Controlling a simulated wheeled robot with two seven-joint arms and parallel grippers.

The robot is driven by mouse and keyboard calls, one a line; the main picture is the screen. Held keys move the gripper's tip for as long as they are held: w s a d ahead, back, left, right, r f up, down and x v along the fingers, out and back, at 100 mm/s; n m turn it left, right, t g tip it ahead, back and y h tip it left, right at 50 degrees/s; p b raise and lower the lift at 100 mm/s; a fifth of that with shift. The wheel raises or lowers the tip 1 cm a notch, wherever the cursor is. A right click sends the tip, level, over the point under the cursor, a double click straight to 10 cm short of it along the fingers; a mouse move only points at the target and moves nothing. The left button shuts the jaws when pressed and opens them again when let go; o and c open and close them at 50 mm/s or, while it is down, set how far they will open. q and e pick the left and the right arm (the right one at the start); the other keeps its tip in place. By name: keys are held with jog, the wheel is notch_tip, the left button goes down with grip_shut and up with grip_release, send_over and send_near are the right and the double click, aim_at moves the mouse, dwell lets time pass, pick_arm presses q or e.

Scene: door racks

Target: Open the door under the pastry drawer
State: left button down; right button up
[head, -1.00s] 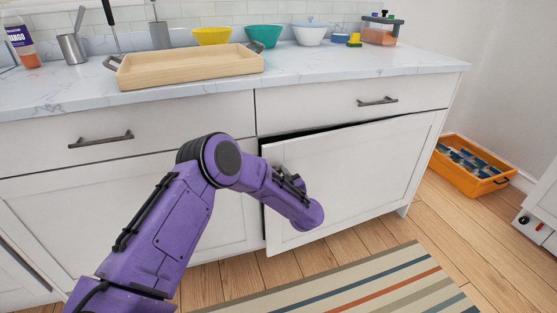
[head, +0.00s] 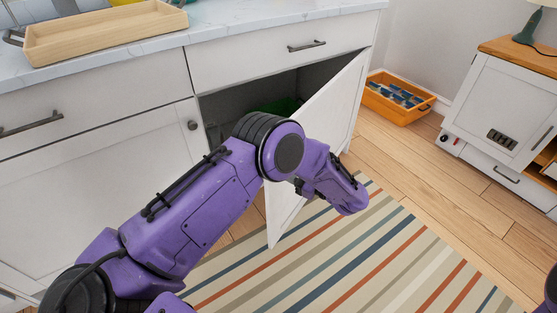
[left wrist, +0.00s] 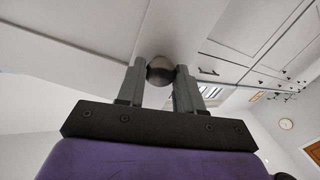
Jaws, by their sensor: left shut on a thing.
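The white cabinet door (head: 328,112) under the right-hand drawer (head: 250,62) stands well open, swung out on its right edge. Its knob (left wrist: 160,68) shows in the left wrist view as a dark round knob between the two fingers. My left gripper (left wrist: 160,75) is shut on this knob. In the head view my purple left wrist is in front of the door and mostly hides the gripper and knob. The drawer above is shut, with a dark bar handle (head: 307,46). My right gripper is not in view.
The dark cabinet inside holds a green thing (head: 278,106). A shut door (head: 100,195) with a knob (head: 192,125) is at left. A striped rug (head: 380,255) lies in front. An orange crate (head: 398,98) and white cabinet (head: 500,115) stand at right.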

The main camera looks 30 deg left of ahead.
pick_arm(q)
jog(key=shift+w+r, duration=0.2)
jog(key=shift+r, duration=0.05)
jog(key=c, duration=0.7)
grip_release()
jog(key=shift+c, duration=0.2)
jog(key=shift+f, duration=0.1)
jog(key=shift+s, duration=0.1)
jog(key=d, duration=1)
jog(key=shift+s+d+b, duration=0.25)
jog(key=shift+d+b, duration=0.05)
jog(key=shift+b, duration=0.05)
